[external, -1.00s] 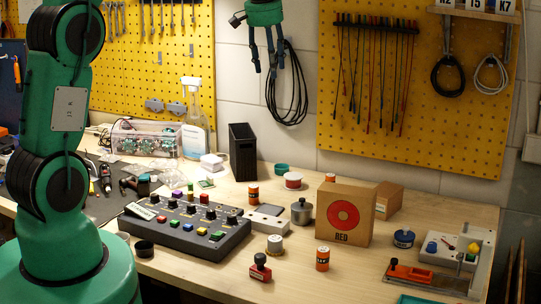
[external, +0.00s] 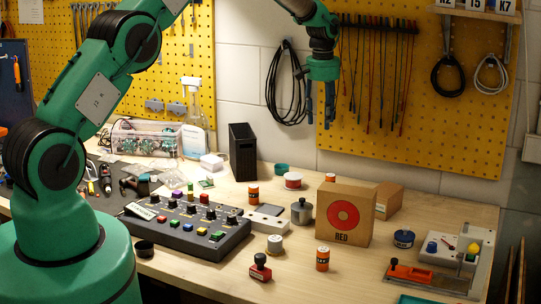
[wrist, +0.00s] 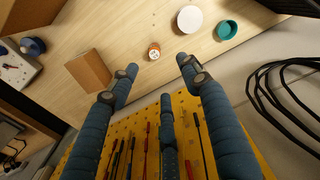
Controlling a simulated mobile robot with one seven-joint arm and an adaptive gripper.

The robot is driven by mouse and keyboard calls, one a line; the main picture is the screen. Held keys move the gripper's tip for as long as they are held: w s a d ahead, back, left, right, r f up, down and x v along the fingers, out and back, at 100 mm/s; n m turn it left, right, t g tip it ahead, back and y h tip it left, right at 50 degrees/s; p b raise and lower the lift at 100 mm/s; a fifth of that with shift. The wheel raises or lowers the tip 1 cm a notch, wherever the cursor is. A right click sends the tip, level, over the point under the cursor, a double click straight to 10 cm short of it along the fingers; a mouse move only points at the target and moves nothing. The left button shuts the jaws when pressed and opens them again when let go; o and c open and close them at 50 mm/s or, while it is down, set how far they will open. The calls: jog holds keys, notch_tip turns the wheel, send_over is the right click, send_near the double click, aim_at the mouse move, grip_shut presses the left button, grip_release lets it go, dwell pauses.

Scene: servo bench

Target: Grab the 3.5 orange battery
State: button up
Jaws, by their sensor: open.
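Three orange cylinders, which look like batteries, show in the external view. One (external: 322,258) stands at the front with a dark label, one (external: 253,194) stands behind the black control panel, and one (external: 330,177) is mostly hidden behind the RED cardboard box. The last seems to be the small orange cylinder (wrist: 154,52) in the wrist view, seen from above. I cannot read which is marked 3.5. My gripper (external: 328,112) is raised before the back wall, above and behind the RED box. In the wrist view, its blue fingers (wrist: 158,72) are spread and empty.
The RED box (external: 347,217) and a smaller carton (external: 388,200) stand near the hidden cylinder. A red and white roll (external: 293,181), a teal dish (external: 282,169) and a metal pot (external: 302,212) are nearby. Tools hang on the yellow pegboard (external: 440,120) behind my gripper.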

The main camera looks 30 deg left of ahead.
send_over(331, 175)
notch_tip(331, 175, down, 6)
jog(key=f, duration=0.1)
jog(key=shift+r+p, duration=0.25)
jog(key=shift+p, duration=0.2)
jog(key=shift+f+p, duration=0.4)
jog(key=shift+f, duration=3.9)
jog(key=shift+f+p, duration=0.5)
jog(key=shift+f, duration=2.15)
jog(key=shift+c, duration=0.5)
grip_shut()
